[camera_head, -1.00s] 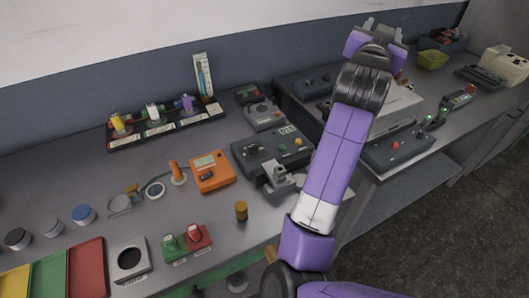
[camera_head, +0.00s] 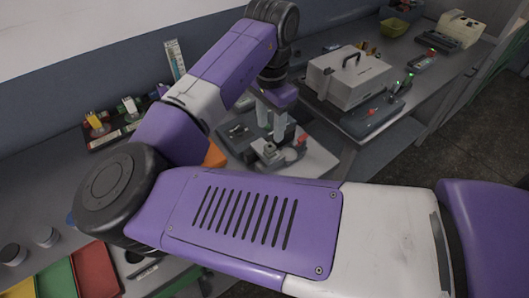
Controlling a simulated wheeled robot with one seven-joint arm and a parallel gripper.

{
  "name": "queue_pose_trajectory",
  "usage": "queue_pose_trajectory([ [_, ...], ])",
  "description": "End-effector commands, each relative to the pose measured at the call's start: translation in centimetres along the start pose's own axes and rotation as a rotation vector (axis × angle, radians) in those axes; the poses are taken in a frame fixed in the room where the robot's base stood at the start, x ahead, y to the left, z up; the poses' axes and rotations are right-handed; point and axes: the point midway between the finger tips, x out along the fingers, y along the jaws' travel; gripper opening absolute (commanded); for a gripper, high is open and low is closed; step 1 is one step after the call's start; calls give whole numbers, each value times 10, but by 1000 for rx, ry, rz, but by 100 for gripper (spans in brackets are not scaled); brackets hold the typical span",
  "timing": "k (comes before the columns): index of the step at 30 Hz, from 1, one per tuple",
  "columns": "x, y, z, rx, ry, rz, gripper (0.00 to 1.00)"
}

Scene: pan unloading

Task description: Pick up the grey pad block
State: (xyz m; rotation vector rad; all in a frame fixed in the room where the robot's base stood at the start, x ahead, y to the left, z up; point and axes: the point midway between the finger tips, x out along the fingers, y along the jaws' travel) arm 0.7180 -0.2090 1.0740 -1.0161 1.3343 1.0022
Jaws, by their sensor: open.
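My gripper (camera_head: 271,122) points down from my purple arm, its two light fingers apart with nothing seen between them. It is over the small parts at the right end of a dark grey console. A small grey block-like part (camera_head: 268,151) shows just below the fingertips, and it may be the grey pad block. It is too small and crowded to tell for sure, or to tell whether the fingers touch it.
A light grey plate (camera_head: 318,161) with a red part (camera_head: 301,141) lies right of the gripper. A grey handled case (camera_head: 348,80) stands behind right. My arm hides much of the bench's middle. Red (camera_head: 95,268) and green (camera_head: 56,278) trays lie front left.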

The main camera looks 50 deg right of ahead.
Motion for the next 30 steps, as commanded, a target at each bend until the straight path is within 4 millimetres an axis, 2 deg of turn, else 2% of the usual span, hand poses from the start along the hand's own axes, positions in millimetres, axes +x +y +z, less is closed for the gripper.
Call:
queue_pose_trajectory([
  [11, 31, 1, 4, 10, -15, 4, 47],
  [21, 74, 1, 2, 9, -14, 4, 47],
  [29, 78, 1, 2, 9, -13, 2, 47],
  [30, 78, 1, 2, 9, -13, 2, 43],
])
